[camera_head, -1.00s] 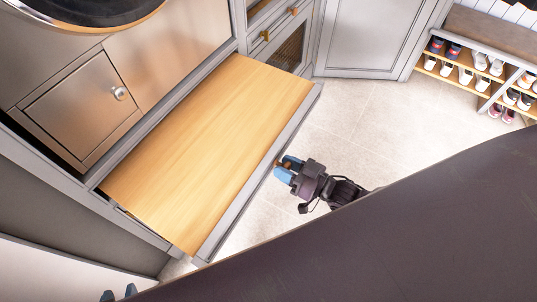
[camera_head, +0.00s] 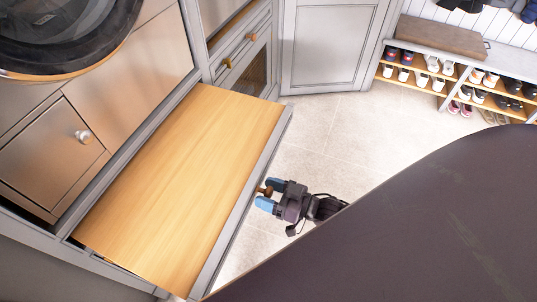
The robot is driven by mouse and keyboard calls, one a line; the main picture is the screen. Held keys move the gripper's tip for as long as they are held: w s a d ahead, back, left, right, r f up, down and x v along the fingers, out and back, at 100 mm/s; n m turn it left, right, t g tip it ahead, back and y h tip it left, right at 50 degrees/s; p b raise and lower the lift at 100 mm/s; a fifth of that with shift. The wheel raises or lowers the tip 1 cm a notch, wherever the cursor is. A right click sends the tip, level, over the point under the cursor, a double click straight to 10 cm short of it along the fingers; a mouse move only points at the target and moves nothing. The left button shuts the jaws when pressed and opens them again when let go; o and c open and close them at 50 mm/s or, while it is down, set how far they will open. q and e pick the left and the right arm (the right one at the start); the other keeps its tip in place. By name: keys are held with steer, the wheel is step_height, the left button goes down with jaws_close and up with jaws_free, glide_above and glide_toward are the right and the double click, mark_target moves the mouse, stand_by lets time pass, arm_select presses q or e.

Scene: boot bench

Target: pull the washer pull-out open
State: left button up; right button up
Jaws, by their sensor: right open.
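The washer pull-out (camera_head: 180,180) is a pale wooden board with a grey front edge. It stands well out from the cabinet below the washer. My right gripper (camera_head: 268,194) is at the outer side of the grey front, over the floor. Its blue fingers are open and apart. A small brown knob (camera_head: 264,190) on the front shows between the fingertips; I cannot tell whether either finger touches it. My left gripper is out of view.
The washer (camera_head: 60,35) and a small metal door with a round knob (camera_head: 83,136) are above the pull-out. A grey cabinet door (camera_head: 325,45) and a shoe bench (camera_head: 440,40) stand beyond. Tiled floor (camera_head: 340,130) lies clear beside the front.

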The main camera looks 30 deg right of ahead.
steer(key=v, duration=1)
steer(key=shift+s+d, duration=0.25)
steer(key=shift+s, duration=0.05)
